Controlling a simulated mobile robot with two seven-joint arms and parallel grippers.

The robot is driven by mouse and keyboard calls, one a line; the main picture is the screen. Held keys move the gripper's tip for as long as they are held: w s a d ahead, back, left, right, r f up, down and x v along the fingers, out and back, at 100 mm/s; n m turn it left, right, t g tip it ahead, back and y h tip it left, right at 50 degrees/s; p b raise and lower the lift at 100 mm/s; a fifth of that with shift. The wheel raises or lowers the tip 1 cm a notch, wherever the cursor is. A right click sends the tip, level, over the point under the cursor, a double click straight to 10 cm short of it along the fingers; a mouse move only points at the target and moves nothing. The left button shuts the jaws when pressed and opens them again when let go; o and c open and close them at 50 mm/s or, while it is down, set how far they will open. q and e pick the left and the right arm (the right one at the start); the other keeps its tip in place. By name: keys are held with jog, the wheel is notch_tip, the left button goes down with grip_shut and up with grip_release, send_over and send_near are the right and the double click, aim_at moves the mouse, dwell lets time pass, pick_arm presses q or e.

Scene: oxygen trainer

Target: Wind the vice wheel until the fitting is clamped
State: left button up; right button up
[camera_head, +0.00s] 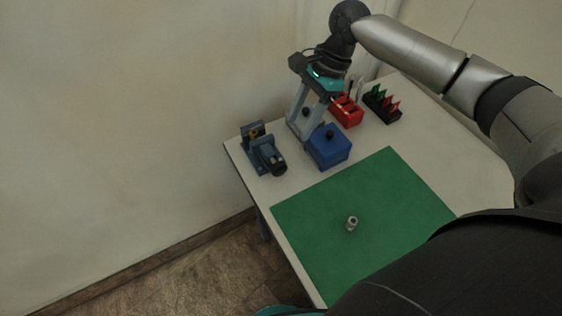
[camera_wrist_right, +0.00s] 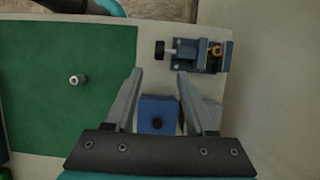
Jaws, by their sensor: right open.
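A blue vice (camera_head: 262,153) stands at the table's left edge, and it shows at the upper right in the right wrist view (camera_wrist_right: 190,54). Its black wheel (camera_head: 279,169) is on the end towards the green mat; the wheel also shows in the wrist view (camera_wrist_right: 159,49). A small brass-coloured piece, likely the fitting (camera_wrist_right: 215,51), sits at the vice's far end; I cannot tell whether the jaws touch it. My right gripper (camera_head: 300,130) is open and empty, fingers pointing down, beside the vice and near the blue box. My left gripper is not in view.
The blue box (camera_head: 329,149) with a black knob stands right of the vice. A red holder (camera_head: 346,112) and a black rack (camera_head: 382,105) with coloured pieces are behind. A metal cylinder (camera_head: 351,224) stands on the green mat (camera_head: 395,195). A wall (camera_head: 120,110) is left of the table.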

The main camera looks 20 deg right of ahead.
aim_at(279, 164)
jog(key=b+x, duration=0.2)
jog(key=x, duration=1.1)
jog(key=shift+s, duration=0.1)
jog(key=shift+a+f, duration=0.15)
jog(key=shift+f, duration=0.15)
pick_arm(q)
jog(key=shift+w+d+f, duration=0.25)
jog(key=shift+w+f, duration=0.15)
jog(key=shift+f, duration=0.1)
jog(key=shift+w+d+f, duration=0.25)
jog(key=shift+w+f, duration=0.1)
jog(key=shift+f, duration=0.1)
pick_arm(e)
jog(key=shift+a+f, duration=0.1)
jog(key=shift+f, duration=0.15)
jog(key=shift+c, duration=0.2)
grip_shut()
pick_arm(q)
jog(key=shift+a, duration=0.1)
